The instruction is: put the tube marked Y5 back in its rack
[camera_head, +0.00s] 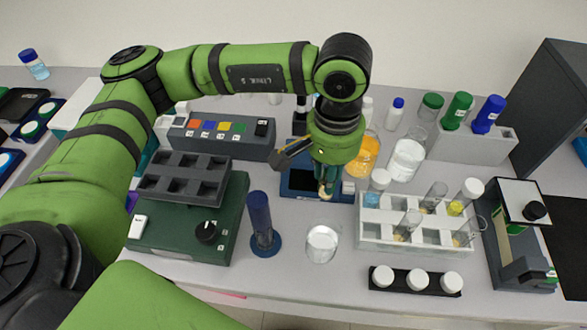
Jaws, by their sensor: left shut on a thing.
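My left gripper (326,190) points down above a dark blue device in the middle of the table. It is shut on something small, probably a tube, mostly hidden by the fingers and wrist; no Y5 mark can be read. The white rack (420,242) stands right of the gripper. It holds several tubes, among them a white-capped tube with blue liquid (372,199) and a white-capped one with yellow liquid (456,208). Other tubes in it look open and tilted. Their marks are too small to read. My right gripper is not in view.
A glass beaker (321,245) and a blue cylinder on a round base (262,225) stand in front of the gripper. A black strip with white caps (415,290) lies before the rack. Flasks of orange (363,158) and clear liquid (406,160) stand behind it.

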